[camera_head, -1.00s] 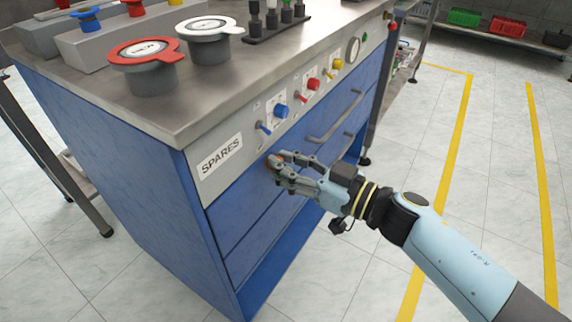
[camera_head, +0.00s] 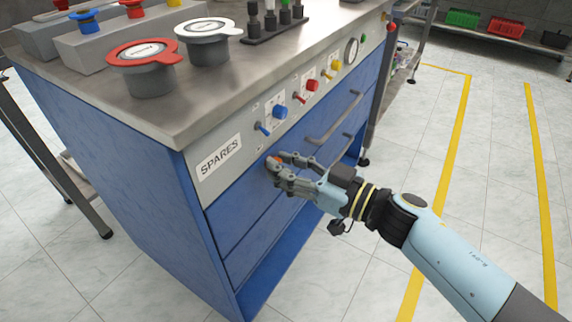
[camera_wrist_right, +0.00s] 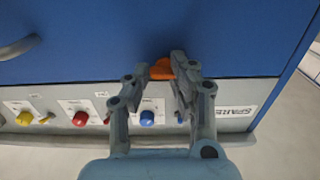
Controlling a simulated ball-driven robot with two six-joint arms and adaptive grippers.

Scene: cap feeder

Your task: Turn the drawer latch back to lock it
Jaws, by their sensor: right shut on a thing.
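The orange drawer latch (camera_wrist_right: 162,69) sits on the blue drawer front (camera_wrist_right: 120,35), near its SPARES end, in the right wrist view. Only a small part of the latch (camera_head: 277,159) shows in the head view. My right gripper (camera_wrist_right: 162,70) is shut on the latch, with one finger on each side of it. In the head view the right gripper (camera_head: 275,165) reaches in from the lower right. The fingers hide much of the latch, so its exact angle is hard to read. The drawer looks closed. My left gripper is not in view.
A SPARES label (camera_head: 219,157) and blue (camera_head: 280,112), red (camera_head: 312,85) and yellow (camera_head: 337,64) knobs line the grey panel above. A drawer handle (camera_head: 335,117) sticks out beyond the gripper. Clear floor lies right of the cabinet.

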